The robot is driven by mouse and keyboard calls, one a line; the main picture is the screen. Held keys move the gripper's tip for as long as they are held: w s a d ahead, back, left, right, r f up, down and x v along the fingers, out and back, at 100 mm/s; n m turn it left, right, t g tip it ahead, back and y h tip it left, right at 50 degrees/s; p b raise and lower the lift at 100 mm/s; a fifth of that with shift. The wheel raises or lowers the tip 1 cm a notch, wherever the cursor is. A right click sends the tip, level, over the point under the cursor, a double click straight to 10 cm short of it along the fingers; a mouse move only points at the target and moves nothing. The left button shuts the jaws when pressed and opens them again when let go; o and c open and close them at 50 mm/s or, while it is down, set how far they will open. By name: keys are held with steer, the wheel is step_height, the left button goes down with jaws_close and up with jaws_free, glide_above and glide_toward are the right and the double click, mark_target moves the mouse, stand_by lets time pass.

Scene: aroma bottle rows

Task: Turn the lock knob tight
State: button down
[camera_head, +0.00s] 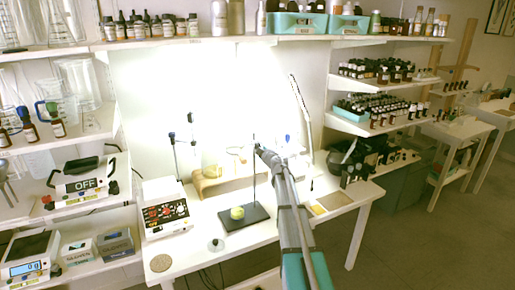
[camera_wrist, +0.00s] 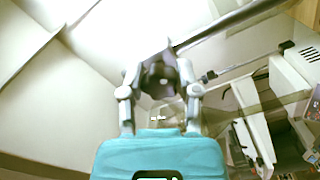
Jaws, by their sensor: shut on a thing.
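My gripper (camera_wrist: 161,80) has its two fingers closed on the dark lock knob (camera_wrist: 160,72) in the wrist view, one finger on each side. A metal rod (camera_wrist: 225,24) runs from just behind the knob to the upper right. In the head view my gripper (camera_head: 264,153) reaches the upper part of a thin upright rod (camera_head: 254,178). The rod stands on a black base plate (camera_head: 256,219) on the white table. The knob is largely hidden by my gripper there, and its tightness cannot be told.
A yellow-green round object (camera_head: 237,213) sits on the base plate. A white device with red controls (camera_head: 166,212) stands at the table's left. A wooden rack (camera_head: 207,186) is behind the stand. A flat tan tray (camera_head: 332,203) lies at the right. Shelves with bottles flank the table.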

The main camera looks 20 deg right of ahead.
steer(key=m, duration=0.4)
steer(key=shift+m, duration=2.3)
steer(key=shift+c, duration=1.5)
jaws_free()
steer(key=shift+f, duration=0.1)
steer(key=s, duration=1.2)
steer(key=shift+d, duration=0.15)
